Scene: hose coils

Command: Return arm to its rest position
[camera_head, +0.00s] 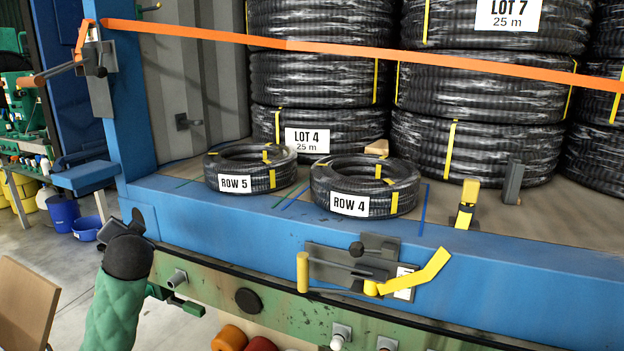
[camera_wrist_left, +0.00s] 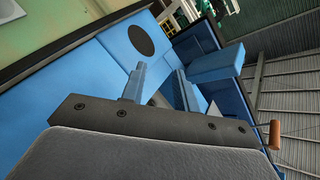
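My left arm, in a green padded sleeve with a black joint, comes up at the lower left of the head view. My left gripper (camera_head: 136,224) is a small dark shape beside the blue truck-bed edge, with its fingertips not clear there. In the left wrist view the left gripper (camera_wrist_left: 158,82) has two grey-blue fingers standing apart with nothing between them. My right arm and gripper are not in view. Two small black hose coils, ROW 5 (camera_head: 240,169) and ROW 4 (camera_head: 365,186), lie flat side by side on the truck bed, apart from my gripper.
Tall stacks of large hose coils (camera_head: 485,150) stand behind. An orange strap (camera_head: 350,50) crosses above. The blue bed edge (camera_head: 470,258) carries a latch with a yellow handle (camera_head: 425,272). A blue ledge (camera_head: 87,178) juts out left. Grey floor (camera_head: 60,270) is partly open at left.

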